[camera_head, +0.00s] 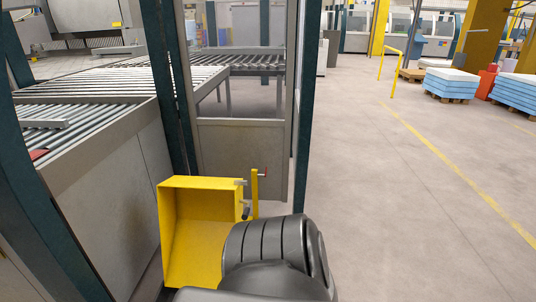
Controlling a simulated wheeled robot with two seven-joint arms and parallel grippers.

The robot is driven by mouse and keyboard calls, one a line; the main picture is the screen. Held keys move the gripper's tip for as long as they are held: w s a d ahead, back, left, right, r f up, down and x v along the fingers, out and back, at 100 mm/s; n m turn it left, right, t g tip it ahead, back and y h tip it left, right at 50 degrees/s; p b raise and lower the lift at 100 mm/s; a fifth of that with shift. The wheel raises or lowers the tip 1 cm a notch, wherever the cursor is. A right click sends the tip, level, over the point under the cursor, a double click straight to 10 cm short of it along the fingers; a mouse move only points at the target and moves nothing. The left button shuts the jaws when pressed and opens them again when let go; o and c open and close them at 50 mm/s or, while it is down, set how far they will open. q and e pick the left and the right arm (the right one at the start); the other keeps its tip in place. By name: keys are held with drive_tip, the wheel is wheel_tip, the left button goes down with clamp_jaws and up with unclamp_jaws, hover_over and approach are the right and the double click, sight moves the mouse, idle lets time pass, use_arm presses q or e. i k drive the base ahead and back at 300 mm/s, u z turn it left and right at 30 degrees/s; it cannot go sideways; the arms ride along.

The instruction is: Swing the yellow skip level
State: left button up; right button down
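The yellow skip (200,235) is in the lower middle of the head view, between the conveyor and a grey panel. It is an open box tipped so that its open side and empty-looking inside face me. A yellow upright (255,195) with a small red-tipped piece stands at its right edge, with small grey and dark fittings between them. A dark rounded link of my own arm covers the skip's lower right corner, so contact cannot be told. Neither gripper's fingers show.
A roller conveyor (95,85) runs along the left. Dark teal posts (304,110) frame a grey panel (240,155) behind the skip. The floor (400,200) at right is clear, with a yellow line. Stacked blue sheets (452,88) stand on pallets farther back.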

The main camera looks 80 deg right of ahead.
sight(197, 214)
drive_tip(key=z, duration=2)
drive_tip(key=k, duration=0.5)
drive_tip(key=u, duration=1.1)
drive_tip(key=i, duration=0.95)
drive_tip(key=z, duration=0.95)
drive_tip(key=i, duration=0.55)
drive_tip(key=z, duration=0.65)
